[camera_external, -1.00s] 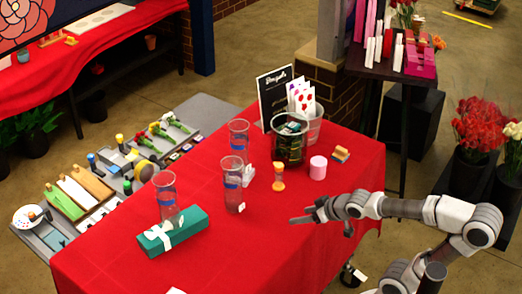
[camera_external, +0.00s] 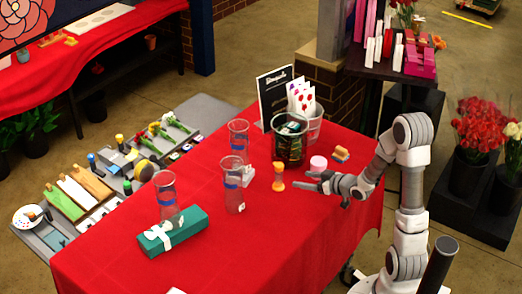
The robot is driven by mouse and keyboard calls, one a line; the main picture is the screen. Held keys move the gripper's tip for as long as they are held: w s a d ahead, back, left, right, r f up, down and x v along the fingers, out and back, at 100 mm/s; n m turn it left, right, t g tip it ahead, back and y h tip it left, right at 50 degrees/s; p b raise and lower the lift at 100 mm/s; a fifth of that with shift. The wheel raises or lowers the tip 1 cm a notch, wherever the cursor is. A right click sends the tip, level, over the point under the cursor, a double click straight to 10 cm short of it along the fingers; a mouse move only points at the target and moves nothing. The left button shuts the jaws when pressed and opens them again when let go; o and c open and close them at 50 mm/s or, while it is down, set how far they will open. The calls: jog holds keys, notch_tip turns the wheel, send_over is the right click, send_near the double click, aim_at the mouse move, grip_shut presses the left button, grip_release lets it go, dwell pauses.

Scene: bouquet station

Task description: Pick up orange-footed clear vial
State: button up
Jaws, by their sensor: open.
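The orange-footed clear vial (camera_external: 278,178) stands upright on the red-covered table, near its middle right, with an orange base and an orange-tinted top. My gripper (camera_external: 302,181) is just to the right of the vial, low over the table, with its fingers pointing left toward it. The gripper is open and empty. A small gap shows between the fingertips and the vial.
A pink cylinder (camera_external: 318,163) stands close behind my gripper. Clear cups with blue bands (camera_external: 234,186) stand left of the vial. A dark container (camera_external: 289,145) is behind it. A teal box (camera_external: 172,231) lies front left. The table's front right is clear.

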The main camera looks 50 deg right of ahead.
aim_at(281, 176)
jog(key=x, duration=0.8)
jog(key=d+f+x, duration=0.1)
jog(key=x, duration=0.3)
jog(key=shift+s+d+f, duration=0.1)
jog(key=shift+s+f, duration=0.05)
jog(key=shift+s, duration=0.1)
jog(key=shift+d+x, duration=0.1)
jog(key=shift+x, duration=1.2)
jog(key=shift+d+x, duration=0.15)
jog(key=shift+x, duration=1.2)
jog(key=shift+r, duration=0.2)
grip_shut()
